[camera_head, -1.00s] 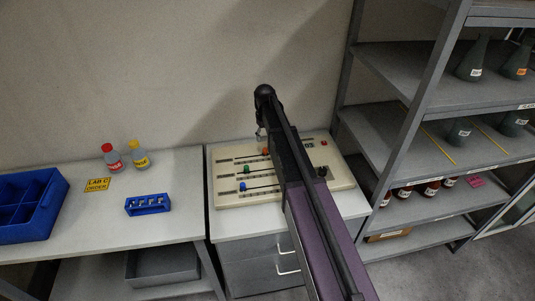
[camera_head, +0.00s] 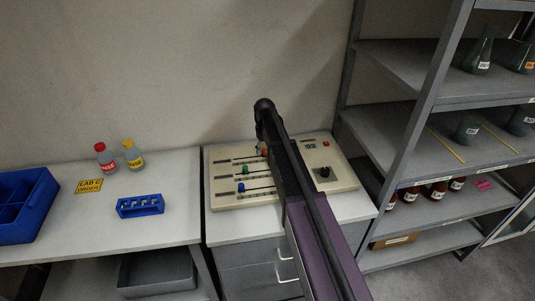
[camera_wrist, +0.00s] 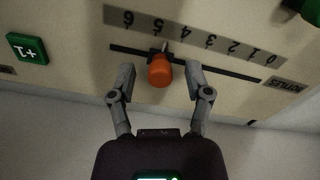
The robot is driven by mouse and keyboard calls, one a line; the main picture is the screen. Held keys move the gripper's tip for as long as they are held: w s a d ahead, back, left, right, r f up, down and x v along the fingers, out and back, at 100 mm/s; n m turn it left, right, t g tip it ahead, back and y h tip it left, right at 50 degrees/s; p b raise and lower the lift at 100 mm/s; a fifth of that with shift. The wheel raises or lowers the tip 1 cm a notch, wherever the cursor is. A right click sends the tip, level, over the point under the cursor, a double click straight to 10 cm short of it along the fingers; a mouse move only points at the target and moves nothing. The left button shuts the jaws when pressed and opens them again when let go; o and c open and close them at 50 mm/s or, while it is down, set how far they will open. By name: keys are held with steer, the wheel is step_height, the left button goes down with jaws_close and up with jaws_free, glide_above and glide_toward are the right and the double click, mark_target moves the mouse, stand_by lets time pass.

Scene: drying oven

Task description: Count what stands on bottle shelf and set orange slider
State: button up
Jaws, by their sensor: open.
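The orange slider (camera_wrist: 159,70) has a rounded knob on a slot in the cream control panel (camera_wrist: 70,25). Its stem is near the upside-down 5 on the 0 to 6 scale (camera_wrist: 208,40). My gripper (camera_wrist: 161,76) is open, with one finger on each side of the knob and gaps showing. In the head view the orange slider (camera_head: 264,152) shows beside my arm, above the green slider (camera_head: 247,169) and blue slider (camera_head: 241,187). The bottle shelf (camera_head: 425,208) at right holds several brown bottles (camera_head: 438,189) with white labels; the rack post may hide some.
The rack's upper shelves (camera_head: 400,65) hold dark flasks (camera_head: 478,52). A pink item (camera_head: 484,185) lies on the bottle shelf. A black dial (camera_head: 324,172) stands on the panel. On the left bench are red-capped and yellow-capped bottles, a blue rack (camera_head: 140,206) and a blue bin (camera_head: 25,210).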

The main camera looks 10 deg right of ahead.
steer(key=shift+f, duration=0.25)
steer(key=shift+c, duration=0.2)
jaws_close()
steer(key=shift+a, duration=0.8)
steer(key=shift+o, duration=0.2)
jaws_free()
steer(key=shift+s, duration=0.1)
